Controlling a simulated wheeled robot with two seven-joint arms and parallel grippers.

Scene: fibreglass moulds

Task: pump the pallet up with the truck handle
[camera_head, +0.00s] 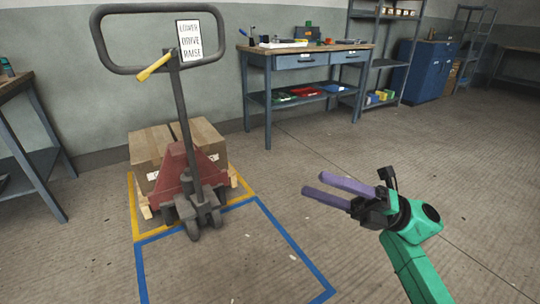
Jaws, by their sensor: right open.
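The pallet truck's dark loop handle (158,10) stands upright at the upper left, with a yellow lever (154,67) below the loop. A white sign reading LOWER, DRIVE, RAISE (189,40) is at the handle's right side. The truck's red body (173,172) and small wheels stand in front of the pallet (146,211), which shows only in part and carries cardboard boxes (207,133). My right gripper (312,184) is open and empty, to the right of the truck and well apart from the handle. My left gripper is not in view.
A yellow floor outline (134,205) surrounds the pallet area, and a blue outline (285,243) marks bare floor in front. A workbench (300,51) with tools stands at the back wall. A table (12,88) is at the left edge. Shelving and a blue cabinet (424,70) stand farther right.

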